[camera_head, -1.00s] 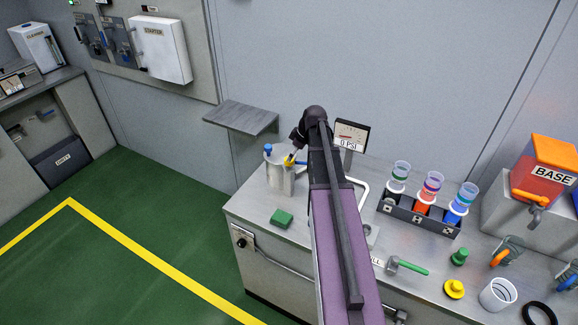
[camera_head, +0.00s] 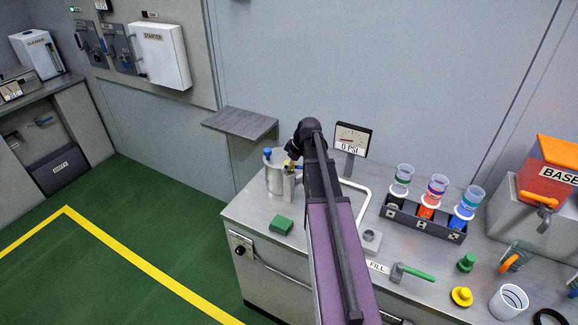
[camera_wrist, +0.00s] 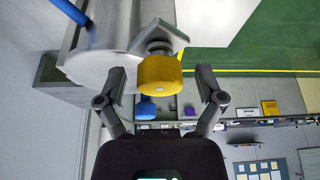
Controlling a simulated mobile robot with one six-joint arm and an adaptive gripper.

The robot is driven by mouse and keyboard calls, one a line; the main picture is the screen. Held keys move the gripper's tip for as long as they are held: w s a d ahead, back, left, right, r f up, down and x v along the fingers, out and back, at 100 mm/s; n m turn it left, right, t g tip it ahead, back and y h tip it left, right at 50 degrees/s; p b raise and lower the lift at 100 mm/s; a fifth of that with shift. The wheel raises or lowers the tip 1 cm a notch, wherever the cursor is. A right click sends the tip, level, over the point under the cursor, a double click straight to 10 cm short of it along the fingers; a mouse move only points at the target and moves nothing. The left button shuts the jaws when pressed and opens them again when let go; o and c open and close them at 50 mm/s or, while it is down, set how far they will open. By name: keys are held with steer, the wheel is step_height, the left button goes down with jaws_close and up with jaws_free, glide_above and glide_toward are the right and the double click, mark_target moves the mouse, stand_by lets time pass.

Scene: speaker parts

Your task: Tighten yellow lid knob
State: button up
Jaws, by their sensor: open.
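The yellow lid knob (camera_wrist: 160,75) sits between the two open fingers of my gripper (camera_wrist: 160,84) in the wrist view, with a gap on each side. It is on a threaded stem in a metal bracket at the rim of the metal pot (camera_wrist: 95,72). In the head view the pot (camera_head: 273,180) stands at the bench's back left corner, with a blue knob (camera_head: 267,153) on its far left side. My gripper (camera_head: 291,164) is beside the pot's right side there, and my arm hides part of it. The yellow knob is mostly hidden in the head view.
A gauge reading 0 PSI (camera_head: 351,139) stands behind my arm. A green block (camera_head: 281,225) lies in front of the pot. A rack of cups (camera_head: 423,221), a green-handled hammer-shaped tool (camera_head: 412,272) and a yellow part (camera_head: 461,296) are to the right. A wall shelf (camera_head: 240,123) is above the pot.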

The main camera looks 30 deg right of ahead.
steer(key=c, duration=1.2)
steer(key=shift+o, duration=0.2)
steer(key=shift+m, duration=0.3)
steer(key=m+h, duration=0.1)
steer(key=m, duration=0.3)
steer(key=shift+t+h, duration=0.4)
steer(key=m+h, duration=0.1)
steer(key=m, duration=0.3)
steer(key=shift+m+h, duration=0.3)
steer(key=shift+h, duration=0.1)
steer(key=m, duration=0.2)
steer(key=m+h, duration=0.1)
steer(key=m, duration=0.1)
steer(key=shift+g+h, duration=0.3)
steer(key=shift+g, duration=0.1)
steer(key=shift+m+g+h, duration=0.35)
steer(key=shift+m, duration=1)
steer(key=shift+m+g+h, duration=0.35)
steer(key=shift+m, duration=1)
